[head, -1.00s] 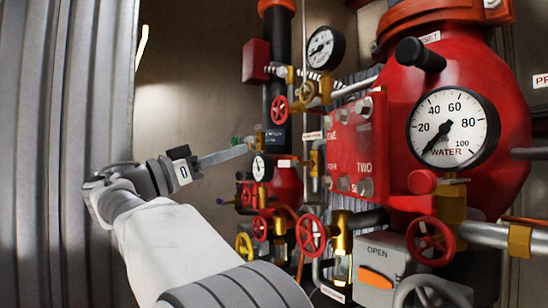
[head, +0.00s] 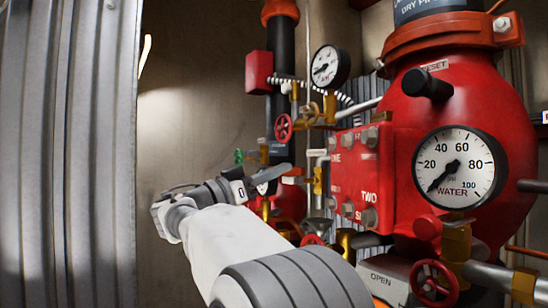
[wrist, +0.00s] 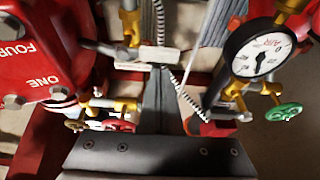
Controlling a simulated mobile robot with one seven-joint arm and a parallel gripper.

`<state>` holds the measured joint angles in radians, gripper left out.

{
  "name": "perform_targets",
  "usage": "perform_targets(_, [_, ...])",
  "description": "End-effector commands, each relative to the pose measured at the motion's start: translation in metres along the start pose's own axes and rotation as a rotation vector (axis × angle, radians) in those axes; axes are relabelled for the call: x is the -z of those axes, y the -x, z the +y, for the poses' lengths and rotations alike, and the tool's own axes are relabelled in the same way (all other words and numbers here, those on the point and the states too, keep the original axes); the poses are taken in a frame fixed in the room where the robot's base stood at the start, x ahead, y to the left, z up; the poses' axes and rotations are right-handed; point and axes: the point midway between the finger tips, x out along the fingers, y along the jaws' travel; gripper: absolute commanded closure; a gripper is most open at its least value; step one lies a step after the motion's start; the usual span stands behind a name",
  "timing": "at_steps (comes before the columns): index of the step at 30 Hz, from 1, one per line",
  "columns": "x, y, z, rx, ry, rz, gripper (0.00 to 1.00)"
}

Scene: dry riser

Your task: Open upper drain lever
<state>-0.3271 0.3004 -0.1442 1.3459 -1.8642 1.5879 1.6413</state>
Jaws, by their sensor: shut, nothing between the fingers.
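My gripper (head: 272,176) is shut and empty, pointing right in the head view toward the brass and red pipework. In the wrist view the closed fingers (wrist: 158,88) reach up to a pale label-like block (wrist: 153,53), close to or touching it; I cannot tell which. A grey handle-like bar (wrist: 98,46) lies left of the fingertips, beside a brass fitting (wrist: 130,24). It may be the upper drain lever, but no label confirms this. In the head view my gripper and arm hide part of the lower valves.
The red valve body (head: 400,105) with its WATER gauge (head: 460,168) stands at right. An AIR gauge (head: 330,67), also in the wrist view (wrist: 258,50), is close to the gripper. A red handwheel (head: 284,128) sits above it. A corrugated wall (head: 68,150) is at left.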

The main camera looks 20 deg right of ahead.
Motion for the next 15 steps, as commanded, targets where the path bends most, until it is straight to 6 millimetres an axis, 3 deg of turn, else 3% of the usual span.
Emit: perform_targets(15, [-0.0057, 0.0022, 0.0002, 0.0, 0.001, 0.0, 1.0])
